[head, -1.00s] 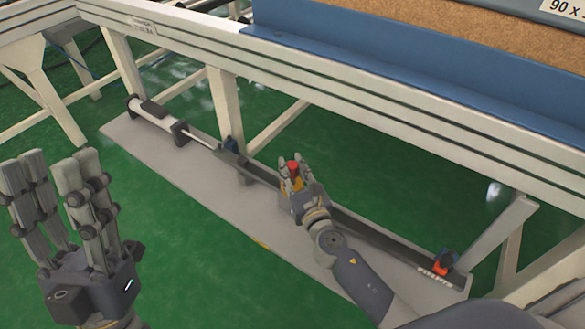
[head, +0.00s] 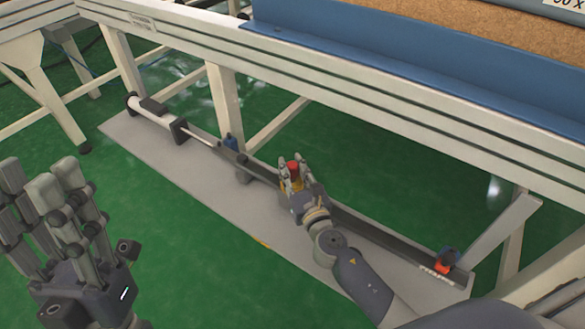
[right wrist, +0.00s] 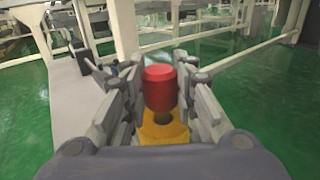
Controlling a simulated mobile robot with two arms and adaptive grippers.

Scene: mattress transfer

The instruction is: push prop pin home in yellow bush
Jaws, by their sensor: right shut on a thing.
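The prop pin (head: 293,166) has a red head and stands upright at the yellow bush (head: 287,185) on the dark rail. My right gripper (head: 294,172) is shut on the pin, its fingers on both sides of the red head. In the right wrist view the red pin head (right wrist: 159,88) is between the fingers, with a short dark shank below it entering the yellow bush (right wrist: 163,128). How deep the shank sits is hidden inside the bush. My left gripper (head: 45,205) is open and empty at the left, fingers up, far from the pin.
The dark rail (head: 375,234) lies on a grey base plate (head: 200,188) on the green floor, with a cylinder (head: 150,110) at its far left end. An orange part (head: 443,266) is at the rail's right end. White frame beams (head: 400,120) pass above and behind.

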